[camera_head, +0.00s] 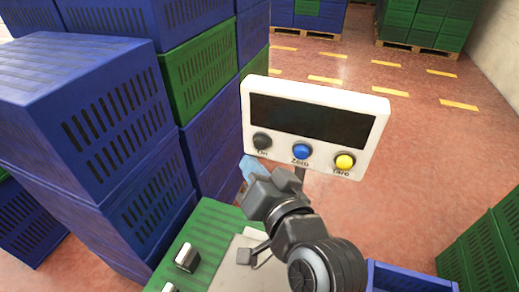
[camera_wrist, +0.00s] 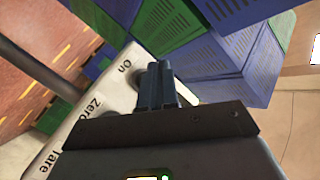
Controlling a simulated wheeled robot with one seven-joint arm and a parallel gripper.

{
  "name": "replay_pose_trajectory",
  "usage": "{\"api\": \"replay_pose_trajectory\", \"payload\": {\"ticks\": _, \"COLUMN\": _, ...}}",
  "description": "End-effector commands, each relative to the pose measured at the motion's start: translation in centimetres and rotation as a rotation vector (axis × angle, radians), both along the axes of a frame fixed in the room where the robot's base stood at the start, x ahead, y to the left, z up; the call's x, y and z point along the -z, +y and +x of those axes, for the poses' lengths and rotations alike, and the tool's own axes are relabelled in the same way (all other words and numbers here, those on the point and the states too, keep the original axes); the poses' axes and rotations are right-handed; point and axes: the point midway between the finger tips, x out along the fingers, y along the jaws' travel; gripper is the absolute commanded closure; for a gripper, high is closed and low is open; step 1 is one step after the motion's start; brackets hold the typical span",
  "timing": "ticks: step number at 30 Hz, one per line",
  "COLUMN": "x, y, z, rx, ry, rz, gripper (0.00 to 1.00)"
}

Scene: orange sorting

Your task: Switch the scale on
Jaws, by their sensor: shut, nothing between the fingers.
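The scale's white display panel (camera_head: 383,104) stands on a post, and its screen (camera_head: 310,120) is dark. Below the screen are a black On button (camera_head: 262,141), a blue Zero button (camera_head: 301,151) and a yellow Tare button (camera_head: 344,162). My gripper (camera_head: 248,165) is just below and left of the On button, its fingers closed together and empty. In the wrist view, my closed fingers (camera_wrist: 160,82) point up beside the On label on the panel (camera_wrist: 122,85).
Stacked blue crates (camera_head: 95,100) and a green crate (camera_head: 200,75) stand close on the left. Green crates (camera_head: 490,250) stand at the lower right, with a blue crate (camera_head: 410,278) beside them. The red floor (camera_head: 430,150) right of the panel is clear.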

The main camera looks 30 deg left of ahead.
Motion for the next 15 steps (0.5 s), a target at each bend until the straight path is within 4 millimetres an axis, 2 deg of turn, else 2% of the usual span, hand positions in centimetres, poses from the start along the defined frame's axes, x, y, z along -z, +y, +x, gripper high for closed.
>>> {"api": "replay_pose_trajectory", "payload": {"ticks": 6, "x": 0.0, "y": 0.4, "z": 1.5, "rx": -0.001, "ry": 0.0, "rz": 0.001, "gripper": 1.0}}
{"api": "replay_pose_trajectory", "payload": {"ticks": 15, "x": 0.0, "y": 0.4, "z": 1.7, "rx": -0.001, "ry": 0.0, "rz": -0.001, "gripper": 1.0}}
